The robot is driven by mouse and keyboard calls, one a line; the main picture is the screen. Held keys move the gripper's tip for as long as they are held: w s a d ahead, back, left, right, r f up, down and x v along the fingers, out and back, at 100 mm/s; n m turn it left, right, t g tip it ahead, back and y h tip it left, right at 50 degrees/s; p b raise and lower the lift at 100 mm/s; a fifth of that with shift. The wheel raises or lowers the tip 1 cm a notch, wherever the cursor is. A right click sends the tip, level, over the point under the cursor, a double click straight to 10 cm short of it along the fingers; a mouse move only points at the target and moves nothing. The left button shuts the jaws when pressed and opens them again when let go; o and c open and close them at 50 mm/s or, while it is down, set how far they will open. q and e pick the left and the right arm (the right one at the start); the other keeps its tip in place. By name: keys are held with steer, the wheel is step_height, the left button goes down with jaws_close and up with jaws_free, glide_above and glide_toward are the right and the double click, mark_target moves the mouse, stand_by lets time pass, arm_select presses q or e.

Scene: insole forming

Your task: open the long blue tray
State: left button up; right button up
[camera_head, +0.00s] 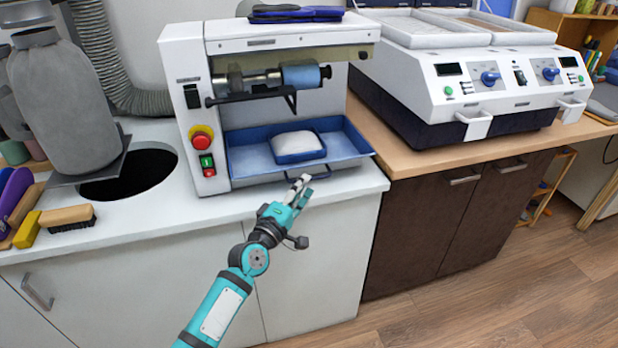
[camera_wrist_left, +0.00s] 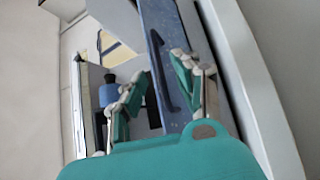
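The long blue tray (camera_head: 352,148) sits in the lower part of the white machine (camera_head: 267,42), and a smaller blue dish (camera_head: 299,157) with a pale pad rests in it. In the left wrist view the tray's blue front (camera_wrist_left: 168,30) runs up the picture, with a thin dark handle (camera_wrist_left: 156,62) on it. My left gripper (camera_head: 306,186) is at the tray's front edge. It also shows in the left wrist view (camera_wrist_left: 165,72), its two fingers apart with the handle between and beyond them; contact cannot be told. My right gripper is out of view.
The white counter (camera_head: 350,190) ends just in front of the tray. At left are a round hole (camera_head: 140,172), a grey container (camera_head: 65,105) and a brush (camera_head: 67,216). A white heating unit (camera_head: 480,75) stands at right. The floor in front is clear.

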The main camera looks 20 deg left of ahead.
arm_select(q)
steer(key=shift+x, duration=1.8)
jaws_close()
